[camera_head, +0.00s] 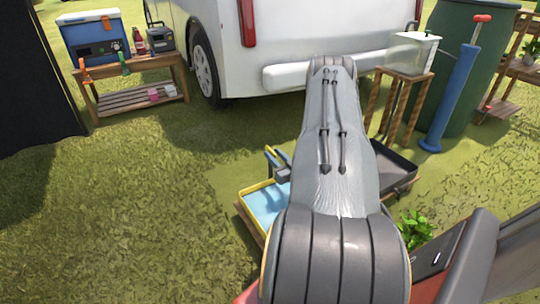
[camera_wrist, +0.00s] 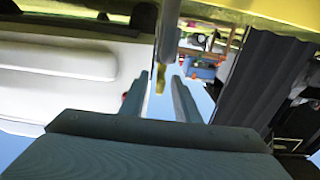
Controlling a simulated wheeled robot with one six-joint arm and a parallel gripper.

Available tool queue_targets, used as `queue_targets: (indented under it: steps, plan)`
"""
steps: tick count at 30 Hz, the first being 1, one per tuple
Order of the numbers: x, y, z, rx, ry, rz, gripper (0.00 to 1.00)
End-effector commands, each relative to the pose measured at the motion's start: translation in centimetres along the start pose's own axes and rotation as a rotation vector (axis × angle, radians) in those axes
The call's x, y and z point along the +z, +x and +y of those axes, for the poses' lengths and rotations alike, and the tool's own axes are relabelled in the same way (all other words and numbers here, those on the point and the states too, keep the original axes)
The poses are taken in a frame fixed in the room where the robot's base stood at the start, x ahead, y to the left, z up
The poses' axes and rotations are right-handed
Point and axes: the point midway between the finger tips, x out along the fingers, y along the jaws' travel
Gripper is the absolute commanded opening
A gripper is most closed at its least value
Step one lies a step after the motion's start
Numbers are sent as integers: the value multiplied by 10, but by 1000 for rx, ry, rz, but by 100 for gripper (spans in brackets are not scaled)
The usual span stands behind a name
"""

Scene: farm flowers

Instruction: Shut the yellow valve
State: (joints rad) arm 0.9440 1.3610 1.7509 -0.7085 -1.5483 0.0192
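The yellow valve (camera_wrist: 160,77) shows in the wrist view as a small narrow yellow piece at the lower end of a grey pipe (camera_wrist: 169,30). My gripper (camera_wrist: 157,88) is open, with its two dark fingers pointing at it. The yellow piece appears in the gap between the fingertips, with space on both sides. I cannot tell how deep between the fingers it is. In the head view my arm covers much of the middle, and I cannot make out the valve clearly there.
A yellow-rimmed tray (camera_head: 249,188) with blue inside lies beneath my arm; a dark tray (camera_head: 398,165) lies to its right. A white vehicle (camera_head: 300,40) stands behind. A blue pump (camera_head: 455,95) and wooden stand (camera_head: 405,73) are at right. Grass at left is clear.

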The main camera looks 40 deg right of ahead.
Motion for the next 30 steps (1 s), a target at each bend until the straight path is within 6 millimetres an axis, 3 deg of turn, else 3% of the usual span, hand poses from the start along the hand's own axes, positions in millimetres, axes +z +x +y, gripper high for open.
queue_targets:
  steps: [6,17,22,30]
  plan:
    - [1,26,0,-1,-1,1,29]
    - [-1,31,0,0,0,0,29]
    - [-1,31,0,0,0,0,2]
    - [-1,31,0,8,1,0,0]
